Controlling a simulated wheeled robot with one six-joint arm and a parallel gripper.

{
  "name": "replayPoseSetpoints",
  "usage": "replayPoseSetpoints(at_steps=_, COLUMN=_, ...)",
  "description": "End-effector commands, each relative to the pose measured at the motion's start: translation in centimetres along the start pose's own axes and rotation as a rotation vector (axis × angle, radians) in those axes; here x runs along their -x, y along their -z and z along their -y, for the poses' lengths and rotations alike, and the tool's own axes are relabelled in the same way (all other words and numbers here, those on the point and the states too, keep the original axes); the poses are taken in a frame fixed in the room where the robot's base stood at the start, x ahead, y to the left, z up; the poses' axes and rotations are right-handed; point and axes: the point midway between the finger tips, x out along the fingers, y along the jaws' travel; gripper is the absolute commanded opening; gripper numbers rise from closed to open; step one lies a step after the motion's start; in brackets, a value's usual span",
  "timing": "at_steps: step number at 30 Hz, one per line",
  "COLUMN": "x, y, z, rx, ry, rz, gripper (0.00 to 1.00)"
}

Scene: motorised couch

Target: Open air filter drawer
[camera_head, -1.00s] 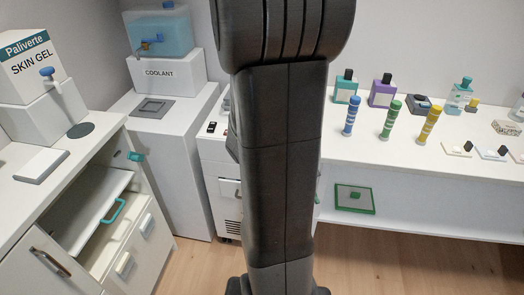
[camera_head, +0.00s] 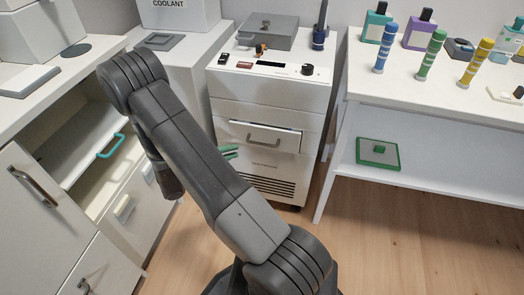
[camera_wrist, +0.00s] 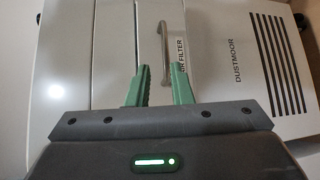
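The air filter drawer (camera_head: 284,143) is a white front with a grey bar handle (camera_head: 263,139) in the white cabinet between the counters. It looks shut or nearly so. In the wrist view the drawer (camera_wrist: 160,16) appears turned sideways, with its handle (camera_wrist: 166,40) and a partly hidden label ending in "FILTER". My gripper (camera_head: 229,152) is just left of the handle in the head view. In the wrist view my gripper's green fingers (camera_wrist: 160,68) are apart, with the handle's lower end in line with the gap. I cannot tell whether they touch it.
The cabinet (camera_head: 268,88) has a knob and a grey box on top. At right stands a white table (camera_head: 430,112) with bottles and a green-edged panel below. Floor in front is clear.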

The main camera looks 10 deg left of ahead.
Motion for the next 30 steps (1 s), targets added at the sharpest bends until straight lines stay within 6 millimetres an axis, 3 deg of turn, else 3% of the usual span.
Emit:
replayPoseSetpoints(at_steps=4, x=0.6, y=0.8, z=1.3, rx=-0.006, ry=-0.026, rz=-0.035, gripper=0.20)
replayPoseSetpoints(at_steps=8, x=-0.5, y=0.8, z=1.2, rx=-0.007, ry=-0.027, rz=-0.032, gripper=0.20)
replayPoseSetpoints(at_steps=21, x=-8.3, y=1.0, z=1.1, rx=-0.007, ry=-0.024, rz=-0.028, gripper=0.20)
replayPoseSetpoints(at_steps=30, x=-12.1, y=1.2, z=0.9, rx=-0.007, ry=-0.025, rz=-0.032, gripper=0.20)
